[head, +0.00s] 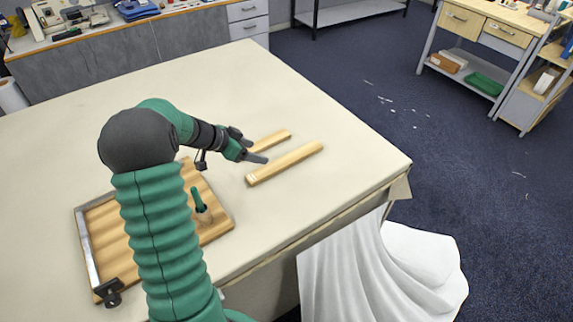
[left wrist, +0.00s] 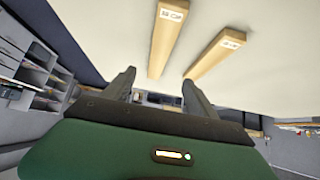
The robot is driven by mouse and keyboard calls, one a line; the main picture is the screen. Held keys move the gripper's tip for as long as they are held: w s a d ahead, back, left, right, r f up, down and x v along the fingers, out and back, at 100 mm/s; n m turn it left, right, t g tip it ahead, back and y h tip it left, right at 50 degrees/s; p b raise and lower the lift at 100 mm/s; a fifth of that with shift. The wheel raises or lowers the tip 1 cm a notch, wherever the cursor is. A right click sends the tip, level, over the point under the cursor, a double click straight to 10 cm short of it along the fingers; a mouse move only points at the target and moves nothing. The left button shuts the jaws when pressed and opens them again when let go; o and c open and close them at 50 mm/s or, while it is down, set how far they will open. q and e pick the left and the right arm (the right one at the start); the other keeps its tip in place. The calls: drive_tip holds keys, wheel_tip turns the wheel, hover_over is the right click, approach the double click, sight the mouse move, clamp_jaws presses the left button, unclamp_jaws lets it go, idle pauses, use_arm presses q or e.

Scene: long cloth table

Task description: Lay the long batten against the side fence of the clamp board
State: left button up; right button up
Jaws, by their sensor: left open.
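Two pale wooden battens lie on the table. The nearer one (head: 284,163) shows whole in the head view and looks the longer. The farther one (head: 270,141) is partly hidden behind my left gripper (head: 258,151). Both also show in the left wrist view, one batten (left wrist: 168,35) and the other batten (left wrist: 217,52), with labels too small to read. My left gripper is open and empty at the battens' near-left ends, its fingers (left wrist: 158,84) apart. The clamp board (head: 218,228) lies left, partly hidden by my arm. A grey metal strip (head: 87,250) edges its left side. My right gripper is not seen.
A green-handled piece (head: 198,202) stands on the board, and a black clamp (head: 109,292) sits at its near-left corner. White cloth (head: 385,265) hangs by the table's near edge. The cloth-covered table (head: 235,85) is clear beyond the battens.

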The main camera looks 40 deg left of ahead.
use_arm(q)
approach(285, 160)
drive_tip(key=shift+w+d+f+p, duration=0.1)
drive_tip(key=shift+d+f+p, duration=0.05)
drive_tip(key=shift+d+p, duration=0.15)
drive_tip(key=shift+w+d+f+p, duration=0.15)
drive_tip(key=shift+d, duration=0.3)
drive_tip(key=x, duration=0.2)
drive_tip(key=a+p+x, duration=0.1)
drive_tip(key=x, duration=0.2)
drive_tip(key=p+x, duration=0.1)
drive_tip(key=x, duration=0.1)
drive_tip(key=shift+w+a+f, duration=0.15)
drive_tip(key=shift+w+f, duration=0.2)
drive_tip(key=shift+d, duration=0.3)
drive_tip(key=shift+c, duration=1.1)
drive_tip(key=shift+a, duration=0.15)
clamp_jaws()
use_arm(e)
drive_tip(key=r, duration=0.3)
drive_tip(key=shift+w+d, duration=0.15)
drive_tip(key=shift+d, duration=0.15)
